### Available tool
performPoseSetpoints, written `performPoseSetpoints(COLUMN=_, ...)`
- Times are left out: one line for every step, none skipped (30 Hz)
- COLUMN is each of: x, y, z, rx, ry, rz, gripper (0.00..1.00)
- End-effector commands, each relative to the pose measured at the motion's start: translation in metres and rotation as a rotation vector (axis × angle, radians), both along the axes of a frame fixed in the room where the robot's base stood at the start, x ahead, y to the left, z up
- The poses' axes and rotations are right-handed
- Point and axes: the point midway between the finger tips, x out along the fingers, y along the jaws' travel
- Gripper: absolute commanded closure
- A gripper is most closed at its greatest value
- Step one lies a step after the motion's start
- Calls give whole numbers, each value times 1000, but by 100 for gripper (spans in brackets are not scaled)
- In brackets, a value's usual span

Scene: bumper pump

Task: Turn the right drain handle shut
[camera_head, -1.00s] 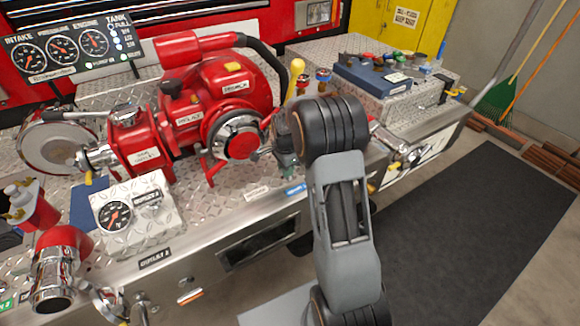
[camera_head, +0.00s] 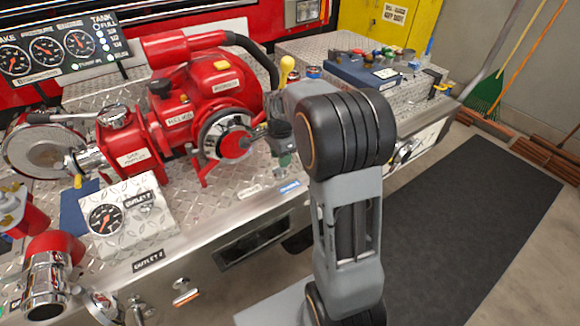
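A small chrome handle with an orange end (camera_head: 185,292) sticks out low on the front panel, below the Outlet 2 label. A chrome lever (camera_head: 138,308) stands left of it, near the red and chrome outlet. I cannot read a drain label on either, so which is the right drain handle is unclear. More chrome fittings at the right end (camera_head: 405,150) are partly hidden by my arm. My gripper (camera_head: 284,160) hangs above the diamond-plate deck, right of the red pump and far from the orange-ended handle. My arm partly covers it, and its finger opening does not show.
The red pump (camera_head: 205,95) and the gauge box (camera_head: 112,218) stand on the deck. A dark mat (camera_head: 450,215) covers clear floor at the right. Brooms lean at the far right.

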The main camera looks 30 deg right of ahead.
Motion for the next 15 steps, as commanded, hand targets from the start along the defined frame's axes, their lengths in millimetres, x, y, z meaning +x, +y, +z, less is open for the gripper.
performPoseSetpoints(x=-9, y=1, z=11, rx=-2, ry=-5, rz=0, gripper=62)
performPoseSetpoints(x=-16, y=2, z=12, rx=-1, ry=-3, rz=0, gripper=62)
performPoseSetpoints(x=-25, y=4, z=15, rx=-1, ry=-3, rz=0, gripper=62)
performPoseSetpoints(x=-31, y=5, z=17, rx=-1, ry=-1, rz=0, gripper=62)
performPoseSetpoints(x=-37, y=6, z=21, rx=-1, ry=-3, rz=0, gripper=62)
performPoseSetpoints(x=-44, y=7, z=24, rx=-1, ry=-3, rz=0, gripper=62)
performPoseSetpoints(x=-49, y=8, z=26, rx=-1, ry=-2, rz=0, gripper=62)
performPoseSetpoints(x=-54, y=9, z=28, rx=-1, ry=-3, rz=0, gripper=62)
performPoseSetpoints(x=-60, y=10, z=31, rx=-1, ry=-3, rz=0, gripper=62)
performPoseSetpoints(x=-64, y=10, z=33, rx=-1, ry=-2, rz=0, gripper=62)
performPoseSetpoints(x=-68, y=11, z=35, rx=-1, ry=-2, rz=0, gripper=62)
performPoseSetpoints(x=-73, y=12, z=36, rx=0, ry=-1, rz=0, gripper=62)
performPoseSetpoints(x=-76, y=12, z=38, rx=-1, ry=-2, rz=0, gripper=62)
performPoseSetpoints(x=-79, y=13, z=39, rx=-1, ry=-1, rz=0, gripper=62)
performPoseSetpoints(x=-83, y=13, z=41, rx=-1, ry=-1, rz=0, gripper=62)
